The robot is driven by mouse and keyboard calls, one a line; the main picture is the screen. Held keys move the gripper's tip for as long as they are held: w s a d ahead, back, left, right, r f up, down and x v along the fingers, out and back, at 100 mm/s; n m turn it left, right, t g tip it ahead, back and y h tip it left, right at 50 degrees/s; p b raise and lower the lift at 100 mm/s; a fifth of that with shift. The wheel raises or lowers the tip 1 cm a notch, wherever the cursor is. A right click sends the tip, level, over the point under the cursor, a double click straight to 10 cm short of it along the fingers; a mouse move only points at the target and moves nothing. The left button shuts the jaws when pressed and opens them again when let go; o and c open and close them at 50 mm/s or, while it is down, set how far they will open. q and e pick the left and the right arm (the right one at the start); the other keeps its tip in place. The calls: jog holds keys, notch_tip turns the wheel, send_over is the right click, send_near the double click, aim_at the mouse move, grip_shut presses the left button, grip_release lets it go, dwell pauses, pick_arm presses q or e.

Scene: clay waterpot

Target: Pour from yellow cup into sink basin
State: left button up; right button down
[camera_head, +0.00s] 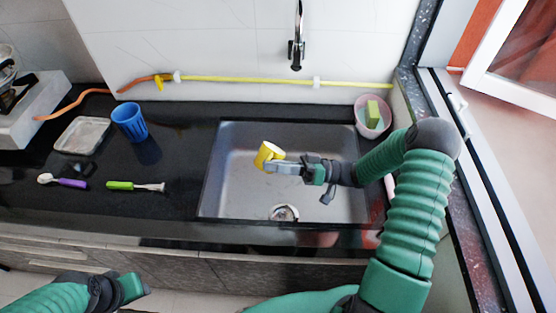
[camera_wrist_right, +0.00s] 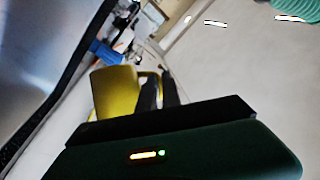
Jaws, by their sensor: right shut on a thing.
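A yellow cup (camera_head: 266,154) is over the sink basin (camera_head: 240,191) in the head view, tilted, with its pale opening toward the upper right. My right gripper (camera_head: 284,168) is shut on it at its right side. In the right wrist view the yellow cup (camera_wrist_right: 115,92) shows beside the dark fingers (camera_wrist_right: 158,92), with its handle by them. Whether anything is in the cup or flowing from it cannot be seen. My left gripper (camera_head: 131,288) is low at the left, away from the counter; its fingers are not clear.
A faucet (camera_head: 297,50) hangs above the basin. A pink bowl with a sponge (camera_head: 373,112) stands at the back right corner.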

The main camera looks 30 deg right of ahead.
jog(key=n+g+h+p, duration=0.1)
jog(key=p, duration=0.1)
jog(key=f+n+h+p, duration=0.1)
jog(key=n+h+p, duration=0.1)
jog(key=p, duration=0.1)
jog(key=a+n+g+h+p, duration=0.1)
jog(key=n+p, duration=0.1)
jog(key=shift+s+f+g, duration=0.2)
jog(key=shift+f+g, duration=0.1)
jog(key=shift+f, duration=0.1)
